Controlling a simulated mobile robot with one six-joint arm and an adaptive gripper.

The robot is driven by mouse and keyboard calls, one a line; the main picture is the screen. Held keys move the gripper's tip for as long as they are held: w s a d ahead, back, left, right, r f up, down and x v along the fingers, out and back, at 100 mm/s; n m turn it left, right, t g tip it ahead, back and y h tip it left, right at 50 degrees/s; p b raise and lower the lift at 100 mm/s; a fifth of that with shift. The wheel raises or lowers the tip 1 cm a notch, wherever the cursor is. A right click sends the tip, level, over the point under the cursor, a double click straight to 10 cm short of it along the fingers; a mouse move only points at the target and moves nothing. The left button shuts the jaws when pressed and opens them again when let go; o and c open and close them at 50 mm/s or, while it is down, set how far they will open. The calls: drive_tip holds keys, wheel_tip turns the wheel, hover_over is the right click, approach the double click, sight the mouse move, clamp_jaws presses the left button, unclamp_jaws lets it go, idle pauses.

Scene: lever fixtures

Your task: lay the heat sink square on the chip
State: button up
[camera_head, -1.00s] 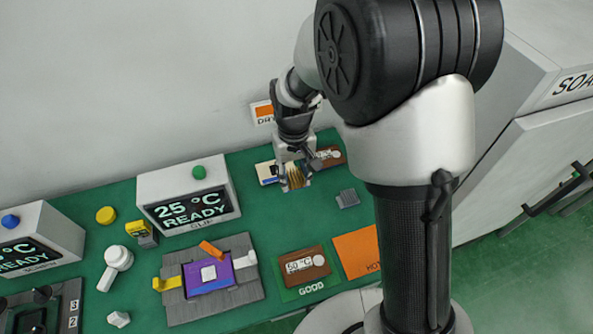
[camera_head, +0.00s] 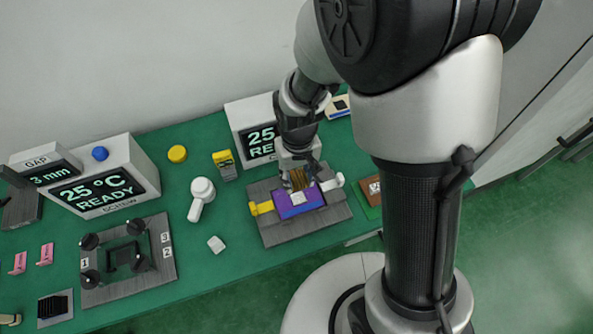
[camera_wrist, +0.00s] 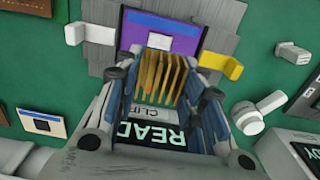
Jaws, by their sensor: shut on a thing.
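My gripper (camera_head: 303,178) is shut on the copper finned heat sink (camera_head: 328,180), whose upright fins (camera_wrist: 162,76) show between my fingers in the wrist view. The chip is a pale square (camera_head: 298,197) on a purple board (camera_head: 313,206), held in a grey fixture (camera_head: 280,234). It also shows in the wrist view (camera_wrist: 173,43). The heat sink is by the back side of the chip and overlaps the board in the head view. The chip shows bare. The height of the heat sink above the board and its underside cannot be seen.
A yellow lever (camera_head: 261,208) and a white lever (camera_head: 337,180) flank the board. The display box (camera_head: 252,125) stands close behind the fixture. A white-handled tool (camera_head: 201,198) and a small white block (camera_head: 216,244) lie to the left. Green table between them is clear.

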sight(298, 198)
drive_tip(key=shift+w+d, duration=0.1)
drive_tip(key=shift+d, duration=0.05)
drive_tip(key=shift+f+b, duration=3.35)
drive_tip(key=shift+f, duration=1)
drive_tip(key=o, duration=1.2)
drive_tip(key=shift+c, duration=0.2)
